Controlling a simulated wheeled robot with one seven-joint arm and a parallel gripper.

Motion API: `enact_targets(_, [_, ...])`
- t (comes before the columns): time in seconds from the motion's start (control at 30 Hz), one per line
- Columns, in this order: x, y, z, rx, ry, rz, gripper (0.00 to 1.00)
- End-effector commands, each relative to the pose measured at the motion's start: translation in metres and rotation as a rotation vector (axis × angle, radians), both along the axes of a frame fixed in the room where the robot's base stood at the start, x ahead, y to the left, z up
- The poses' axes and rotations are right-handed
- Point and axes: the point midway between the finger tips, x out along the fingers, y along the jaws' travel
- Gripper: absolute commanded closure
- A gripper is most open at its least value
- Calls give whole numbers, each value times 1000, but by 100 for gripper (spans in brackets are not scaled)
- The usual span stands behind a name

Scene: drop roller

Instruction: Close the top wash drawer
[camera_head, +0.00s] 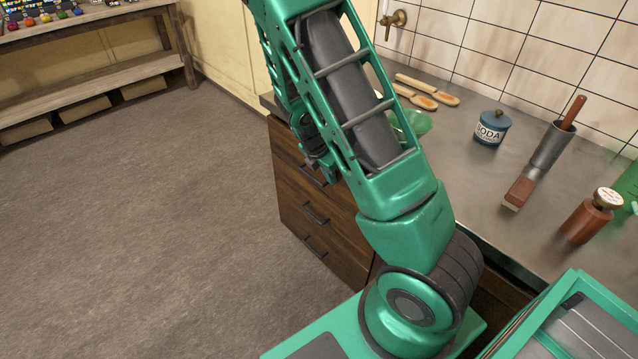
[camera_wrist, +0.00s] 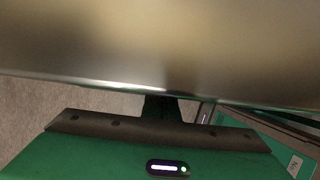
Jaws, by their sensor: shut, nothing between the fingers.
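The top wash drawer (camera_head: 291,150) is the uppermost dark wooden front of the cabinet under the counter. My arm hides its right part. Its front looks about level with the drawers below, but I cannot tell if a small gap remains. In the wrist view my gripper (camera_wrist: 162,107) is shut and empty. Its dark fingers run up to the edge of a blurred grey metal surface (camera_wrist: 160,45), and their tips are hidden there. In the head view the gripper is mostly behind my arm, close to the top drawer's front. Contact with it cannot be made out.
Two lower drawers (camera_head: 301,207) with dark handles look shut. The floor (camera_head: 150,220) at left is clear.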

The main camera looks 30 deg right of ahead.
Motion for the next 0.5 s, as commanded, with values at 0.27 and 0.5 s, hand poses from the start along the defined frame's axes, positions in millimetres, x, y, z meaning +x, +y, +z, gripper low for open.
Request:
enact_targets(0.27, [1,-10,1,-5,0,-4,100])
enact_targets(0.5, [1,-13,1,-10,-2,-9,100])
